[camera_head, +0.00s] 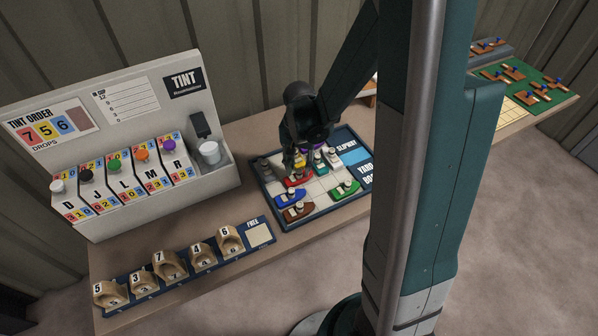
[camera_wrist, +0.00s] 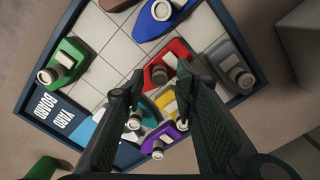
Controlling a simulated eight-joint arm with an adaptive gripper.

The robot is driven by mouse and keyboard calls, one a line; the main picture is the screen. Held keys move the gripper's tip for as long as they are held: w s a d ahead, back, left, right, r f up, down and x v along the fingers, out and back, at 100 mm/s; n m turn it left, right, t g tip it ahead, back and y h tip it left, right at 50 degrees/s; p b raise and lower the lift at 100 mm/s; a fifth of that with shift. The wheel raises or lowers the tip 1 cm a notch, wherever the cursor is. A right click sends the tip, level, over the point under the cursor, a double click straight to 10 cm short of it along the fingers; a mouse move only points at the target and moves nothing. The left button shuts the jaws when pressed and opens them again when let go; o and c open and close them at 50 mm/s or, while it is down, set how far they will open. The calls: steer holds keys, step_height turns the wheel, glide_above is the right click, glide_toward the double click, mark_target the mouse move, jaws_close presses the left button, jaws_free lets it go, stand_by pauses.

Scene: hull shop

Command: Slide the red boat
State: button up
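The red boat (camera_head: 297,181) sits on the yard board (camera_head: 272,204), partly hidden by my gripper in the head view. My gripper (camera_wrist: 161,76) is open, with one finger to each side of that funnel. In the head view my gripper (camera_head: 296,160) is over the upper middle of the board. I cannot tell whether the fingers touch the boat.
Blue (camera_wrist: 158,14), green (camera_wrist: 70,56), grey (camera_wrist: 236,70), yellow (camera_wrist: 167,102), teal (camera_wrist: 148,112) and purple (camera_wrist: 160,138) boats stand around it. A brown boat (camera_head: 296,212) is at the board's front. The tint machine (camera_head: 150,130) and a numbered rack (camera_head: 168,282) stand to the left.

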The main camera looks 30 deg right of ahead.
steer(key=shift+f, duration=1.1)
jaws_close()
